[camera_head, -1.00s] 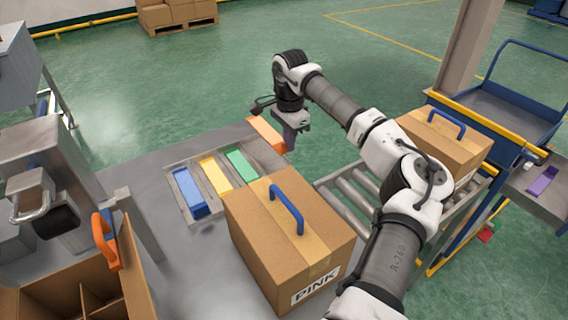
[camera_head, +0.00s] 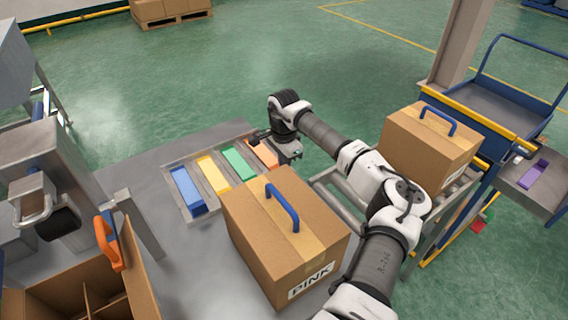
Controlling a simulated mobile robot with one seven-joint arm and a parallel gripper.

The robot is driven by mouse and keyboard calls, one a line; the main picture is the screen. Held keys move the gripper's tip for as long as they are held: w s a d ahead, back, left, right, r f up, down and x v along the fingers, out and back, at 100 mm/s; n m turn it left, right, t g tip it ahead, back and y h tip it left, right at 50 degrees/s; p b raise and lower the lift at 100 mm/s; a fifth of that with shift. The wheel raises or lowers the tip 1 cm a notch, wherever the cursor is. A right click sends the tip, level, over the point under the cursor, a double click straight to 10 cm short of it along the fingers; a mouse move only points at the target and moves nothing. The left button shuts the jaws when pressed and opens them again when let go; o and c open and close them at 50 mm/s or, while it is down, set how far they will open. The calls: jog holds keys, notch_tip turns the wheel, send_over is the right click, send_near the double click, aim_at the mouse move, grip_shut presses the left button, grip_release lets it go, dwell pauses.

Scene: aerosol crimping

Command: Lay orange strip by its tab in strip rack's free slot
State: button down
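The orange strip (camera_head: 263,152) lies low at the right end of the strip rack (camera_head: 173,166), beside the green strip. My gripper (camera_head: 284,156) is at the strip's near right end, low over the rack. Its fingers are too small and too hidden to tell whether they still hold the tab. The blue strip (camera_head: 186,188), yellow strip (camera_head: 212,175) and green strip (camera_head: 238,163) lie in the other slots, left to right. The strip's tab is hidden by my gripper.
A carton marked PINK (camera_head: 285,245) with a blue handle stands just in front of the rack. Another carton (camera_head: 425,150) stands on the roller conveyor at right. A purple strip (camera_head: 533,174) lies on the cart's shelf. An open divided box (camera_head: 75,290) is at lower left.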

jog(key=c, duration=1.6)
grip_release()
jog(key=shift+f, duration=0.15)
jog(key=shift+c, duration=0.2)
notch_tip(320, 180, up, 12)
jog(key=b, duration=0.3)
jog(key=shift+r, duration=0.2)
